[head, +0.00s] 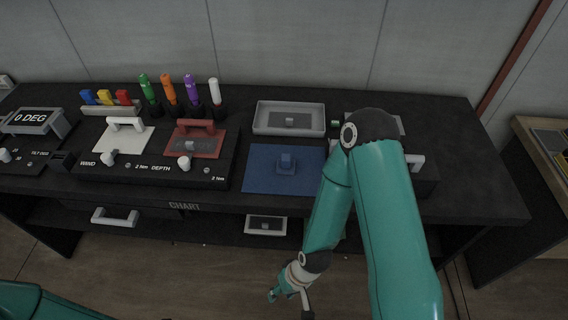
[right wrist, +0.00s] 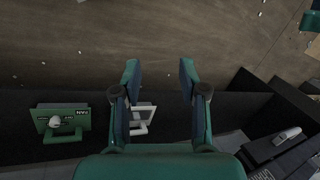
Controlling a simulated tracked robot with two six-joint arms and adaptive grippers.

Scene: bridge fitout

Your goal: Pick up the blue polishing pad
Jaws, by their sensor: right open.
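The blue polishing pad (head: 286,160) appears to be the small blue block with a raised grip, sitting on a dark blue mat (head: 258,181) near the front of the black console. My right gripper (head: 288,295) hangs low in front of the console, well short of the pad and apart from it. In the right wrist view its two fingers (right wrist: 160,75) are spread with nothing between them. The pad does not show in that view. Only a piece of my left arm shows at the lower left of the head view; its gripper is out of sight.
A grey tray (head: 261,130) stands behind the mat. Left are a control panel (head: 150,180), a red plate (head: 207,148) and several upright coloured markers (head: 169,94). My right arm hides the console's right part.

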